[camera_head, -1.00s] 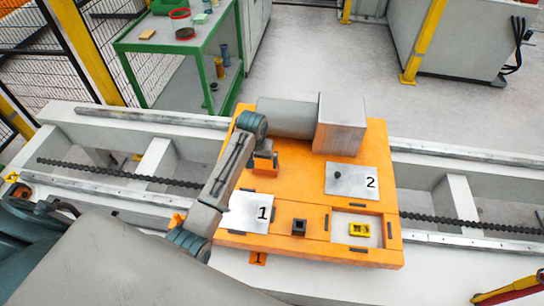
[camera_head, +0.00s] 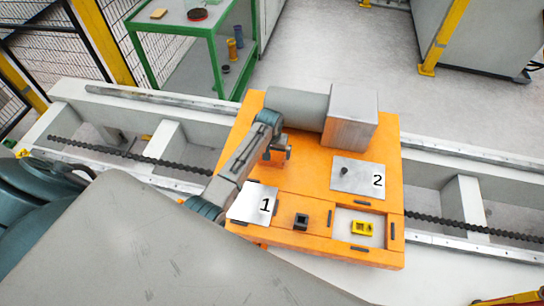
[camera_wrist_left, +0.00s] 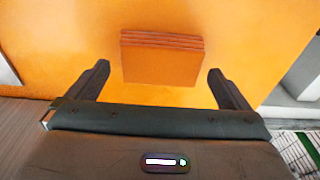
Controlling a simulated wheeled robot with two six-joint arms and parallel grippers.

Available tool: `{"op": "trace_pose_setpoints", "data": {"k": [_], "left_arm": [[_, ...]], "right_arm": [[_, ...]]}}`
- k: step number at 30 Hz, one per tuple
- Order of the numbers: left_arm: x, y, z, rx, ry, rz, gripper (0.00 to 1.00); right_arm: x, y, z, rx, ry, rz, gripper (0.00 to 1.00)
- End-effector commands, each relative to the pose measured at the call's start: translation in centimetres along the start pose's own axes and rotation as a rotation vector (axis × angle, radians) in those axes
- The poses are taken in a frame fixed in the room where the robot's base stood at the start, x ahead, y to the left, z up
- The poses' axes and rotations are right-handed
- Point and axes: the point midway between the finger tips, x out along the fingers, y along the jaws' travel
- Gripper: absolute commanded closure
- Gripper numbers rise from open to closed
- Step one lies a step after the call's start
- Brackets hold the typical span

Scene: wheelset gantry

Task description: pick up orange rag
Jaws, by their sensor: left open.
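The orange rag (camera_wrist_left: 162,58) shows in the left wrist view as a folded, layered stack, darker than the orange surface under it. My left gripper (camera_wrist_left: 159,70) is open, with one dark finger on each side of the rag in the picture. Its fingers are apart from the rag, which lies ahead and between them. In the head view my left gripper (camera_head: 280,154) hangs over the orange platform (camera_head: 312,170), near the grey cylinder. My right gripper is not in view.
A grey cylinder (camera_head: 297,107) and metal block (camera_head: 351,115) stand at the platform's back. Plates marked 1 (camera_head: 252,204) and 2 (camera_head: 358,174), a small black square part (camera_head: 301,221) and a yellow part (camera_head: 361,228) lie nearer. A green cart (camera_head: 188,45) stands behind.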

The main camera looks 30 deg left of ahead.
Motion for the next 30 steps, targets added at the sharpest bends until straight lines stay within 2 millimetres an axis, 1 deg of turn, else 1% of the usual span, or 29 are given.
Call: {"op": "trace_pose_setpoints", "data": {"k": [1, 3, 6, 14, 16, 19, 20, 30], "left_arm": [[0.5, 0.1, 0.0, 0.000, -0.003, 0.000, 0.00], [1.4, 0.0, 0.0, 0.000, -0.002, 0.000, 0.00], [2.2, 0.0, 0.0, 0.000, -0.001, 0.000, 0.00], [2.5, 0.0, 0.0, 0.000, 0.001, 0.000, 0.00], [2.5, 0.0, 0.0, 0.000, 0.001, 0.000, 0.10], [2.5, 0.0, 0.0, 0.000, 0.001, 0.000, 0.29], [2.5, 0.0, 0.0, 0.000, 0.001, 0.000, 0.32], [2.3, 0.0, 0.0, 0.000, 0.001, -0.001, 0.33]], "right_arm": [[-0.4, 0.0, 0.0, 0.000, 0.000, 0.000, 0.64], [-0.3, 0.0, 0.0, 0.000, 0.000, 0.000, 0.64], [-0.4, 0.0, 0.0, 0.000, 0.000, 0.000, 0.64], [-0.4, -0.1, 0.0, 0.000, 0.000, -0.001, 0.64], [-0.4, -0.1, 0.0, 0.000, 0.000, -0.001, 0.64], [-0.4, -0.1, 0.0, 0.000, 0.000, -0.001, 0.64], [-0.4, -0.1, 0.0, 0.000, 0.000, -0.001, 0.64], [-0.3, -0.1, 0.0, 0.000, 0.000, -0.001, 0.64]]}}
